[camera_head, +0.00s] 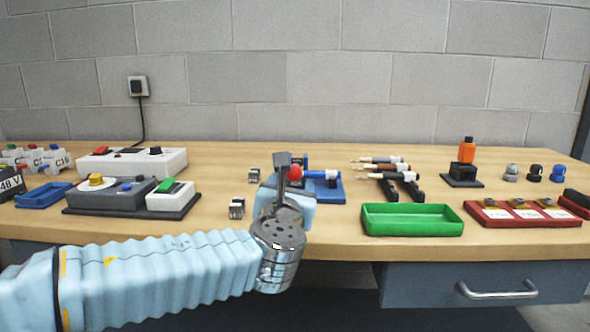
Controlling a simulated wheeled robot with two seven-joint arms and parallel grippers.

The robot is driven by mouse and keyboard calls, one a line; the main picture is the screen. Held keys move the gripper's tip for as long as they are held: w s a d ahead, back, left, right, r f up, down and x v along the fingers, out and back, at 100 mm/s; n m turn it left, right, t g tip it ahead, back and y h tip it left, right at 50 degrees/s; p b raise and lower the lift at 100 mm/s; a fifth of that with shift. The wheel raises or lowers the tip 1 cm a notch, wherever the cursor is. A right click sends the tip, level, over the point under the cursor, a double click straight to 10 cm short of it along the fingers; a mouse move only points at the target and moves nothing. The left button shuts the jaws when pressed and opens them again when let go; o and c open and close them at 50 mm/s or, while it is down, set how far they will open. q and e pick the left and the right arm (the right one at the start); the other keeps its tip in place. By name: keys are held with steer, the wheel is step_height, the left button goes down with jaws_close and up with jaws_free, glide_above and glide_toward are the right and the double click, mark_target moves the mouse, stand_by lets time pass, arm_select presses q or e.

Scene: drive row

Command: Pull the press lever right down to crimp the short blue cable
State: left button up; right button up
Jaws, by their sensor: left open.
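The press, with a blue base (332,190), stands on the bench just right of centre. My left gripper (283,163) stands in front of its left part and hides much of it. The lever's red knob (295,172) shows right beside the gripper's fingers. I cannot tell whether the fingers touch it. The short blue cable (317,174) appears to lie level in the press, with a pale end towards the right. The left gripper is seen nearly edge-on, pointing up, and is open. My right gripper is out of view.
Dark-tipped cables lie on a black rack (408,187) to the right. A green tray (412,219) sits at the front edge, beside a red tray (520,217). Small metal blocks (237,208) stand left of the press. Control boxes (132,162) fill the left.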

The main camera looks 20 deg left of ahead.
mark_target(295, 171)
arm_select(q)
steer(key=x, duration=0.9)
steer(key=shift+p, duration=0.4)
steer(key=shift+c, duration=0.2)
jaws_close()
steer(key=f+b, duration=0.1)
steer(key=b, duration=0.1)
steer(key=f+b, duration=0.1)
steer(key=f, duration=0.1)
steer(key=shift+s+d+b, duration=0.1)
steer(key=shift+s+b, duration=0.1)
steer(key=shift+b, duration=0.15)
